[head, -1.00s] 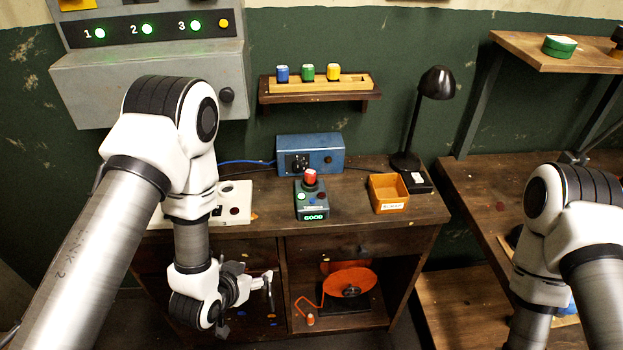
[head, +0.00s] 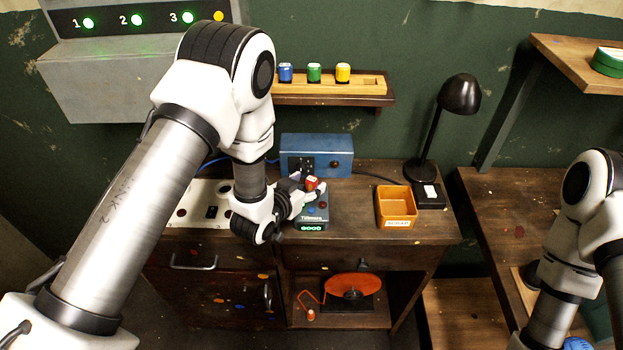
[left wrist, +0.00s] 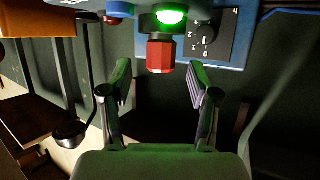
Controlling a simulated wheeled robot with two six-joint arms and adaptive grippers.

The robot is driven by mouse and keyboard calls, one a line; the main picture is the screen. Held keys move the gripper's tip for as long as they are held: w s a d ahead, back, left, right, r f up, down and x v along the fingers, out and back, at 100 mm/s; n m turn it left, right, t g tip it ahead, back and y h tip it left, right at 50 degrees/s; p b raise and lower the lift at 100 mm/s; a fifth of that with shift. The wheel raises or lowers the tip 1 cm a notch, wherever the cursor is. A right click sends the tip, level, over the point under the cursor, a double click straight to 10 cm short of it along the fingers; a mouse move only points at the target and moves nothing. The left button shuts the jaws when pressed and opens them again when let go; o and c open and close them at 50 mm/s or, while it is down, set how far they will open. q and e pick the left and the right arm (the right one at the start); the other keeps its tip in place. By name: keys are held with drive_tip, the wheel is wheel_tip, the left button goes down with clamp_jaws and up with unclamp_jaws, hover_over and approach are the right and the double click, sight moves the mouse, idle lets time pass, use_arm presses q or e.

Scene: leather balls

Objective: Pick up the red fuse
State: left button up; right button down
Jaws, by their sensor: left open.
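The red fuse (head: 312,184) stands upright in the top of a small grey-green tester (head: 313,213) whose front display glows green. In the left wrist view the red fuse (left wrist: 160,57) is a ribbed red piece with a dark base. My left gripper (head: 307,190) is at the fuse, coming from the left. In the left wrist view its fingers (left wrist: 160,72) are open, one on each side of the fuse, with gaps on both sides. My right arm is at the right edge; its gripper is out of view.
A blue box (head: 318,155) stands behind the tester. An orange tray (head: 397,222) and a black lamp (head: 432,130) are to the right. A wooden rack (head: 368,86) on the wall shelf holds blue, green and yellow fuses. A white panel (head: 185,215) lies left.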

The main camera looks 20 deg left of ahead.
sight(309, 183)
use_arm(q)
drive_tip(key=x, duration=0.3)
drive_tip(key=shift+w+f, duration=0.25)
drive_tip(key=shift+f, duration=0.05)
drive_tip(key=shift+s+r, duration=0.15)
drive_tip(key=shift+s, duration=0.05)
drive_tip(key=shift+s+r, duration=0.15)
drive_tip(key=shift+s, duration=0.05)
drive_tip(key=c, duration=0.6)
drive_tip(key=shift+a, duration=0.1)
drive_tip(key=c, duration=0.6)
drive_tip(key=shift+w, duration=0.1)
clamp_jaws()
